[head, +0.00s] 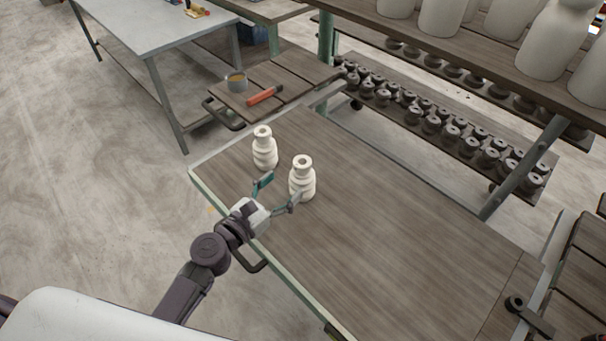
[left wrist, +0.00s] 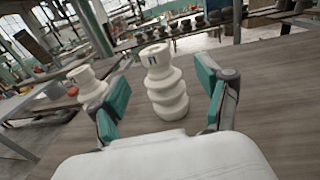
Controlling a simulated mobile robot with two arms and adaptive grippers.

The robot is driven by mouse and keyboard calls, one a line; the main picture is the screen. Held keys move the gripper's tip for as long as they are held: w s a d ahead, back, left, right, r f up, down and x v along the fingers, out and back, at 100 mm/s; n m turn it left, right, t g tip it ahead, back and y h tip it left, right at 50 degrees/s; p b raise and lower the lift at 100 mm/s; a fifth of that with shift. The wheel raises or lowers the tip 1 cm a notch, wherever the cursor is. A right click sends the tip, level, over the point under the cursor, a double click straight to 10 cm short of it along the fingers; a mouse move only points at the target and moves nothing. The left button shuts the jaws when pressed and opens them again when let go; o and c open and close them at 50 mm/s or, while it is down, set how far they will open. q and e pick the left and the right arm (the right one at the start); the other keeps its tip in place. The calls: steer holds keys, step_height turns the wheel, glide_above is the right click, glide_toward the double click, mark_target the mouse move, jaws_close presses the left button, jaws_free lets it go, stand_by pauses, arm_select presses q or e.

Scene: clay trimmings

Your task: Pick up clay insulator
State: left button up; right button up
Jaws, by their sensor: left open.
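Two white clay insulators with ribbed bodies and holes in their tops stand upright on a wooden cart top (head: 380,240). The nearer insulator (head: 302,180) is to the right of the farther insulator (head: 264,148). My left gripper (head: 278,195) is open, low over the cart's near left edge. In the left wrist view, the nearer insulator (left wrist: 164,84) stands upright ahead, between the lines of the two teal finger pads. I cannot tell whether a finger touches it. The other insulator (left wrist: 90,88) is left of it, partly hidden behind the left finger. My right gripper is not in view.
A rack (head: 440,115) with many dark pieces and large white clay forms (head: 556,42) stands at the back right.

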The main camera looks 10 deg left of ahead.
mark_target(296, 171)
arm_select(q)
steer(key=x, duration=0.3)
steer(key=shift+p+x, duration=0.3)
steer(key=shift+x, duration=0.7)
steer(key=w, duration=0.3)
steer(key=shift+w+d+f, duration=0.2)
steer(key=shift+d+f, duration=0.05)
steer(key=shift+d, duration=0.15)
steer(key=shift+w+d, duration=0.1)
steer(key=shift+w, duration=0.1)
steer(key=shift+s, duration=0.1)
steer(key=shift+c, duration=1)
jaws_close()
steer(key=shift+r, duration=0.1)
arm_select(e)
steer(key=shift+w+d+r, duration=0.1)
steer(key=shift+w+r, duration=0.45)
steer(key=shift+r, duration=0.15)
